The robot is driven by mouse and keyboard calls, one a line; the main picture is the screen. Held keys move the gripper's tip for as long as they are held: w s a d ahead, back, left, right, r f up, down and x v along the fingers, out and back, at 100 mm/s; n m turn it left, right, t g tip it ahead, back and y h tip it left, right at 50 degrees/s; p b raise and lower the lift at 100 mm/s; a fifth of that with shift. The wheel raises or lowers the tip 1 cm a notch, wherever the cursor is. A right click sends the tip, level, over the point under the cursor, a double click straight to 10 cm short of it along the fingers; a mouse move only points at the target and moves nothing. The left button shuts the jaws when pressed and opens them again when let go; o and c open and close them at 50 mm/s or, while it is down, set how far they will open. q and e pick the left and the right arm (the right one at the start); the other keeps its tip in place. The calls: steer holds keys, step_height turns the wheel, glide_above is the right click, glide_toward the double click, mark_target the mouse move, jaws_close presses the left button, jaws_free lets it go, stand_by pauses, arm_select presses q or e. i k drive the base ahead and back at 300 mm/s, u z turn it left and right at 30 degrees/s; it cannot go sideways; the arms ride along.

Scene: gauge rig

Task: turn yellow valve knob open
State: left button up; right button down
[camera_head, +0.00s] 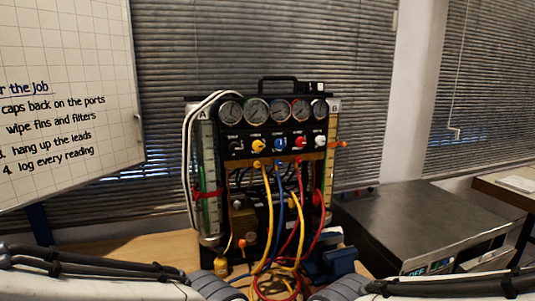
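The yellow valve knob (258,146) is on the black front panel of the gauge rig (271,129), second from the left in a row of knobs. A black knob (236,147) is on its left and a blue knob (279,145) on its right, then a red knob (300,142) and a white knob (319,141). The yellow knob's exact turn is too small to tell. My two arms come in low at the left and right edges, below the rig and apart from the knob. No gripper fingertips show.
Round gauges (257,110) sit above the knobs. Yellow, blue and red hoses (268,205) hang below them and coil at the bottom. The rig stands on a wooden table (150,247). A grey scale (400,222) is at right, a whiteboard (70,90) at upper left.

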mark_target(256, 145)
steer(key=z, duration=1.55)
steer(key=i, duration=0.95)
steer(key=u, duration=1.35)
